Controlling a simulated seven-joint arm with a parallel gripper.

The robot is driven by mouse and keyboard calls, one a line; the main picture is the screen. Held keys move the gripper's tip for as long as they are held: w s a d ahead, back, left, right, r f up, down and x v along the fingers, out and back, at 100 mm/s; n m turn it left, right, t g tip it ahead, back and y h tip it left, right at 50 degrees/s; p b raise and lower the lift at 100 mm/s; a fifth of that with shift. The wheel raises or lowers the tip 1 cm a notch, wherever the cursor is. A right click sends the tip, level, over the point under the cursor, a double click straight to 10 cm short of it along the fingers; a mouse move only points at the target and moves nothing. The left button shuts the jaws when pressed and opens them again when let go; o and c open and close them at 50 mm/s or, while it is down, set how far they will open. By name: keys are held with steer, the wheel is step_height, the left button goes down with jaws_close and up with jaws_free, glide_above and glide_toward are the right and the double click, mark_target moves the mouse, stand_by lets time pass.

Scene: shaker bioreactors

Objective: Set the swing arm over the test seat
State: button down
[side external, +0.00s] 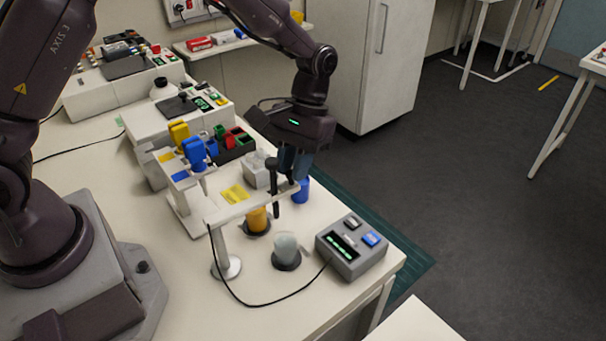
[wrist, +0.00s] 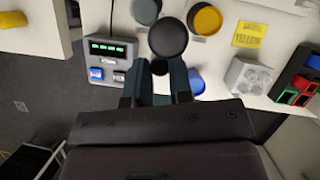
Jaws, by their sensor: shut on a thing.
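The swing arm (side external: 243,208) is a pale horizontal bar on a white post with a round foot. A dark cylinder (side external: 276,205) hangs near its far end, and a black disc shows in the wrist view (wrist: 168,38). My gripper (side external: 292,174) is shut at the bar's far end; in the wrist view its fingers flank a small dark piece (wrist: 160,67). An orange vessel (side external: 257,220) and a pale grey vessel (side external: 286,247) stand on dark round seats below the bar. A blue vessel (side external: 302,190) is beside my gripper. I cannot tell which seat is the test seat.
A grey control box (side external: 350,247) with a lit display and buttons stands near the table edge, joined by a black cable. A pale block with holes (wrist: 250,76), a yellow label (wrist: 249,34) and a rack of coloured items (side external: 232,142) are close by.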

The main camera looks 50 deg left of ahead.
steer(key=s+a+n+t+h, duration=0.1)
steer(key=a+n+h, duration=0.1)
steer(key=a+n, duration=0.4)
steer(key=shift+s+a+t, duration=0.3)
steer(key=shift+a, duration=0.8)
steer(key=shift+r, duration=0.1)
steer(key=c, duration=1)
jaws_free()
steer(key=v, duration=1.3)
